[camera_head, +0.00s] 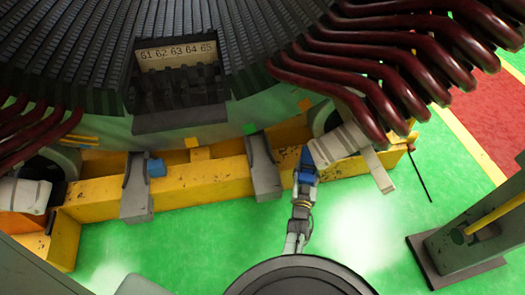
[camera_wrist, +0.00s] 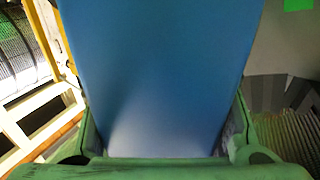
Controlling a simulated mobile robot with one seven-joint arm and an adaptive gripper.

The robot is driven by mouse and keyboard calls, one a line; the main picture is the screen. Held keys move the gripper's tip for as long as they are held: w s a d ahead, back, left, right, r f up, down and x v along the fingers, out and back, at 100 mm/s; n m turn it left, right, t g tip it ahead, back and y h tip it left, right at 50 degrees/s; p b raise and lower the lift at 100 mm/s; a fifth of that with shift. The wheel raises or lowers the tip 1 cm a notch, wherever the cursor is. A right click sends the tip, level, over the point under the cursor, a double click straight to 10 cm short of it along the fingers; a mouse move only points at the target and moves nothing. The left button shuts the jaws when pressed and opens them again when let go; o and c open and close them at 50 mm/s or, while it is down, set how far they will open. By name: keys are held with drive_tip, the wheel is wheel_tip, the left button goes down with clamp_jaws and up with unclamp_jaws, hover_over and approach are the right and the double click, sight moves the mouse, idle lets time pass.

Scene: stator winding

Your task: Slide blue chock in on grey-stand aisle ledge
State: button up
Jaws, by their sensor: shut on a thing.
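A blue chock (camera_head: 307,156) is held at the end of my arm, beside the yellow beam. In the wrist view the blue chock (camera_wrist: 160,75) fills the middle, between the green fingers of my gripper (camera_wrist: 163,145). My gripper (camera_head: 305,172) is shut on it. One grey stand (camera_head: 264,168) leans across the beam just left of my gripper, with a visible gap between them. Another grey stand (camera_head: 137,190) is farther left, with a blue block (camera_head: 156,168) at its right side. The chock's far end and any contact there are unclear.
A pale block (camera_head: 338,146) and a pale bar (camera_head: 379,171) lie close to the right of my gripper, under dark red coils (camera_head: 350,105). The yellow beam (camera_head: 205,181) runs along the stator base. Green floor (camera_head: 190,240) is open in front. A grey post base (camera_head: 455,262) stands at right.

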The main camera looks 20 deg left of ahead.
drive_tip(key=w+a+f+n+g+y+b, duration=0.1)
drive_tip(key=w+a+f+n+y, duration=0.15)
drive_tip(key=a, duration=0.65)
drive_tip(key=w+a+f+n+g+y, duration=0.15)
drive_tip(key=a+y, duration=0.25)
drive_tip(key=a, duration=0.6)
drive_tip(key=shift+n, duration=0.4)
drive_tip(key=f+b, duration=0.4)
drive_tip(key=b, duration=0.1)
drive_tip(key=f+b, duration=0.3)
drive_tip(key=shift+w+d, duration=0.1)
drive_tip(key=shift+w, duration=0.25)
